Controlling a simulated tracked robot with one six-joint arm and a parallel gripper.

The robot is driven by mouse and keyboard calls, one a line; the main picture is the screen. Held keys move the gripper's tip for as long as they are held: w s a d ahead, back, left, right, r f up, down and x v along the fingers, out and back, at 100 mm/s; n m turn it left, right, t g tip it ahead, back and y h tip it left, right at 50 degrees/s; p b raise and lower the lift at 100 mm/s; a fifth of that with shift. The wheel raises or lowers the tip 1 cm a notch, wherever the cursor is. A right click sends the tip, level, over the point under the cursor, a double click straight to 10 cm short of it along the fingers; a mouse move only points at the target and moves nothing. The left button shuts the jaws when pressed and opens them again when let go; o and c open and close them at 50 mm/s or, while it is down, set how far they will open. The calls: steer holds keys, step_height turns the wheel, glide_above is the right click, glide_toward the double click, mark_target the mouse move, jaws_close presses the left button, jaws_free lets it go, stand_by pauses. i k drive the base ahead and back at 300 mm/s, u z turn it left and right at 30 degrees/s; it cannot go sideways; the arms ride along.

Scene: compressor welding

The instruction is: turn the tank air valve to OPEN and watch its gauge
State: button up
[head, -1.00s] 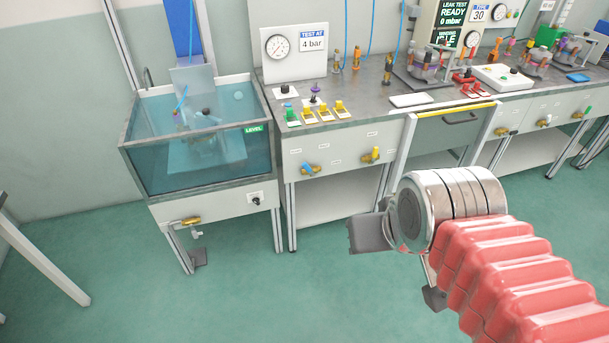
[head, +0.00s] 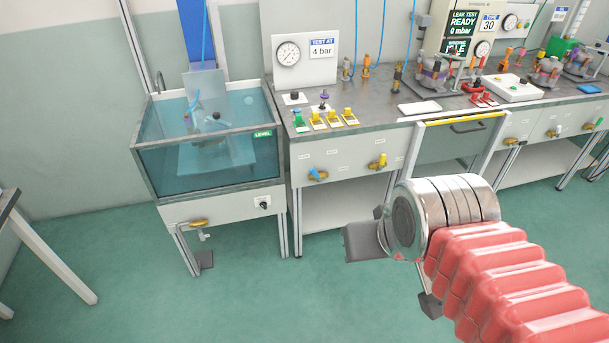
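A round white gauge (head: 288,53) stands on a panel beside the sign "TEST AT 4 bar" (head: 321,48); its reading is too small to tell. Below the bench top, a blue-handled valve (head: 317,174) and a yellow-handled valve (head: 378,162) sit on the front panel. Their labels are unreadable, so I cannot tell which is the tank air valve. The glass water tank (head: 205,157) stands to their left, with a brass valve (head: 190,223) below it. My gripper (head: 396,272) is in front of the bench, touching nothing; its grey fingers are apart, partly hidden by my wrist.
A table leg (head: 50,258) shows at far left. The green floor (head: 250,310) before the tank is clear.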

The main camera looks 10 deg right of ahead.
mark_target(315, 173)
steer(key=u, duration=0.8)
steer(key=i, duration=1)
